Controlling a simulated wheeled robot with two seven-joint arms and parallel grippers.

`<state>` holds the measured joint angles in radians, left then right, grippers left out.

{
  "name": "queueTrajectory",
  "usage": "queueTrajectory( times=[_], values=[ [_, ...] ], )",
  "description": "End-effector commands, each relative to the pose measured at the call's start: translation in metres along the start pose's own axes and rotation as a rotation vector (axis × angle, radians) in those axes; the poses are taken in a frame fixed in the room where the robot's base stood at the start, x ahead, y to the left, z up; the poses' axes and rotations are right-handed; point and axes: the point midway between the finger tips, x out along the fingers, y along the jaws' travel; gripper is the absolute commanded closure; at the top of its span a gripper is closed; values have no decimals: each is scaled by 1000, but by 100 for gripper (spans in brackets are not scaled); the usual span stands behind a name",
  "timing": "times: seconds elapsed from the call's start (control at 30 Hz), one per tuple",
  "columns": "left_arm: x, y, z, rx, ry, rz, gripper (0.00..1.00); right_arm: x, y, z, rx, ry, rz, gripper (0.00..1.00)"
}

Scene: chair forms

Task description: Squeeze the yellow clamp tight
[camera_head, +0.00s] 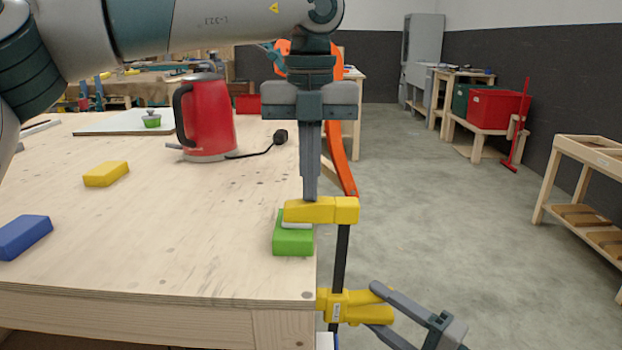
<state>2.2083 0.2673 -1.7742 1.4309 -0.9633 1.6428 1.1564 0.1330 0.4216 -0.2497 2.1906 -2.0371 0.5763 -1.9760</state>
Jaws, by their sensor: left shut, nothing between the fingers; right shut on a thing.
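The yellow clamp (336,210) sits at the table's front right corner. Its yellow upper jaw lies over a green block (292,244), with a pale pad between them. Its dark bar runs down beside the table edge to a yellow lower part with a handle (345,305). My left gripper (310,198) points straight down, shut and empty, with its tips at the top of the upper jaw. My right gripper (382,305) comes from the lower right and is shut on the handle, one finger above and one below. The clamp's lower end is partly cut off by the frame.
On the wooden table (190,250) stand a red kettle (208,118) with a black cord, a yellow block (106,174) and a blue block (24,237). An orange curved piece (338,158) is behind my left gripper. Open floor lies right of the table; a wooden rack (585,150) stands far right.

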Motion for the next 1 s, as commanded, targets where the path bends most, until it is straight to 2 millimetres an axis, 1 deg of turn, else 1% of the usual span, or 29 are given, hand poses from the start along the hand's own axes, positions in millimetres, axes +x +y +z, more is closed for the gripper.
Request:
queueTrajectory(
  times=[0.03,0.07,0.1,0.17,0.2,0.67,1.0],
  values=[
    [4,-1,-1,4,6,2,100,1,4,5,9,-10,4,64],
    [4,-1,-1,4,6,2,100,1,4,5,9,-10,5,71],
    [4,-1,-1,4,6,2,100,1,4,5,9,-10,5,80],
    [4,-1,-1,4,6,2,100,1,4,5,9,-10,5,95],
    [4,-1,-1,4,6,2,100,1,4,5,9,-10,6,100],
    [1,-2,-2,4,6,0,100,1,3,5,7,-10,8,100],
    [-22,-1,0,2,1,-1,100,3,-17,6,8,-9,2,100]
  ],
)
